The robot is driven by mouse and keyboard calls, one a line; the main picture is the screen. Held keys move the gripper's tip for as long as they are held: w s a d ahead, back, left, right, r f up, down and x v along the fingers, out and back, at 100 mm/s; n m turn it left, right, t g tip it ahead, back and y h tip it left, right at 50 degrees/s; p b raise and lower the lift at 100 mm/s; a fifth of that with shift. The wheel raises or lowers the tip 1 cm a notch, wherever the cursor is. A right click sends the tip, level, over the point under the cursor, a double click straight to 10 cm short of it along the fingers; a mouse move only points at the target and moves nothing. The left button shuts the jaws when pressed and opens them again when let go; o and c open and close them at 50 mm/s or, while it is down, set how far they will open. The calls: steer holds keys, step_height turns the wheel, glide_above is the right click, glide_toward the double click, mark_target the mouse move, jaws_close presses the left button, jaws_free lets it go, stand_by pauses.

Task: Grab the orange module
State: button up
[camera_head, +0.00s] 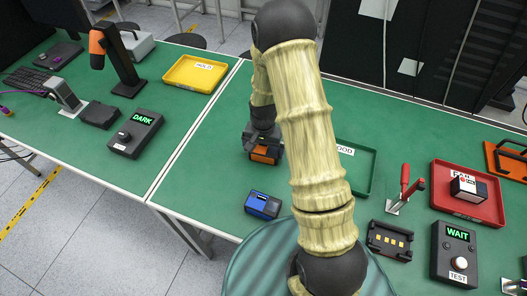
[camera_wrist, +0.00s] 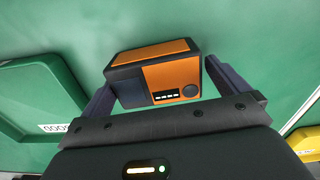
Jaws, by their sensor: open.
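The orange module (camera_head: 265,154) is a small orange and black box on the green table in the head view, partly hidden by my gripper above it. My gripper (camera_wrist: 163,92) is open, with one finger on each side of the module. A small gap shows at the right finger; contact on the left side cannot be told. In the head view my gripper (camera_head: 264,140) is at the module.
A blue module (camera_head: 263,205) stands nearby toward the table's front edge. A green GOOD tray (camera_head: 358,172) is right of my arm, partly hidden by it. A red FAIL tray (camera_head: 490,209) holds a module. A yellow HOLD tray (camera_head: 181,84) is at left. Green table around the module is clear.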

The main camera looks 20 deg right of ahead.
mark_target(265, 148)
steer(key=shift+d, duration=0.4)
steer(key=shift+s+a, duration=0.1)
steer(key=c, duration=0.8)
steer(key=shift+r, duration=0.5)
step_height(265, 148, up, 9)
steer(key=shift+r+b, duration=0.1)
steer(key=shift+b, duration=0.85)
